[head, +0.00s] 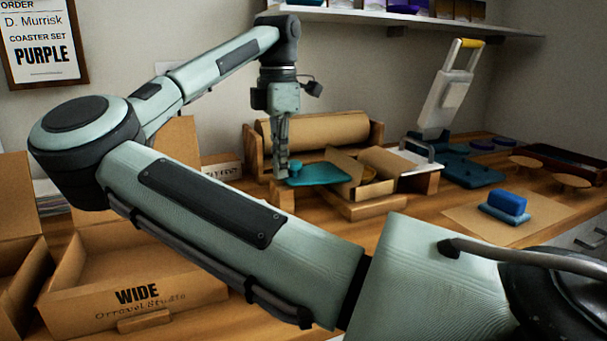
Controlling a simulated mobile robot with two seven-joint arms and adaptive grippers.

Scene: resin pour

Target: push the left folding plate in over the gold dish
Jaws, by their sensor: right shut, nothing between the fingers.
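The left folding plate looks to be the teal plate (322,175), lying roughly flat left of an open cardboard piece (347,160). A rounded teal knob (296,166) stands at its left end. The gold dish (369,174) shows only in part, inside the cardboard, with its near side hidden by a cardboard wall. My right gripper (281,174) points down with its fingers shut and empty, at the left end of the teal plate, close beside the knob. I cannot tell whether it touches. My left gripper is out of view.
A brown roll (315,130) in a wooden holder stands behind the plate. A blue block (507,202) sits on a sheet at right. An open WIDE box (150,290) stands at front left, partly behind my right arm.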

